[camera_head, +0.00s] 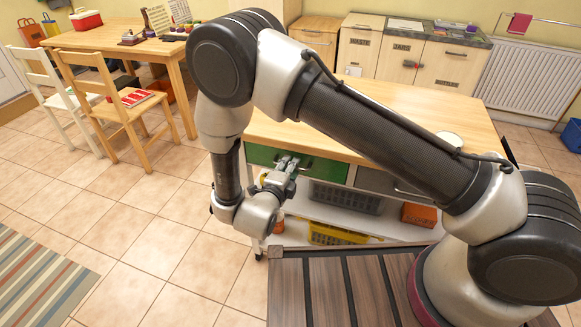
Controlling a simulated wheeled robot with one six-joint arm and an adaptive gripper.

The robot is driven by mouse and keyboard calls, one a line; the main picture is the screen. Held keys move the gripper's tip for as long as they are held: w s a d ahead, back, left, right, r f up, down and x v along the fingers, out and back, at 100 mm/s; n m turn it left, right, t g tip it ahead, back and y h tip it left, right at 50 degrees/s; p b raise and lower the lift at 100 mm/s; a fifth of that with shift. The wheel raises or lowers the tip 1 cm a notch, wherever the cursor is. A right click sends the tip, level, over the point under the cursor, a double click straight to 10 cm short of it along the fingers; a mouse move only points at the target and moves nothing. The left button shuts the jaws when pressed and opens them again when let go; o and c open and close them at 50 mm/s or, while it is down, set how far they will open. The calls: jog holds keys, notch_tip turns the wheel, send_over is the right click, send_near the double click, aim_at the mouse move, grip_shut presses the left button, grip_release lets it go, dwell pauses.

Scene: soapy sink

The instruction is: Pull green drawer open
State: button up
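The green drawer (325,169) is in the upper left of a white wheeled unit with a wooden top (390,100). Its front looks flush with the unit, as far as I can see past my arm. My gripper (290,161) is at the left-middle part of the green front, by its handle. The fingers are small here and partly hidden by the wrist, so I cannot tell whether they are around the handle or only beside it.
A grey drawer (374,182) sits right of the green one. Below are a dark basket (345,198), a yellow basket (335,236) and an orange box (419,215). Tiled floor left of the unit is clear. Chairs (118,108) stand at a table farther left.

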jog(key=shift+w+d+f, duration=0.1)
jog(key=shift+w+d, duration=0.1)
jog(key=shift+w, duration=0.25)
grip_shut()
jog(key=f+v, duration=0.2)
jog(key=v, duration=1)
jog(key=s+f+v, duration=0.1)
jog(key=f+v, duration=0.2)
jog(key=v, duration=1)
jog(key=shift+s+a, duration=0.2)
grip_release()
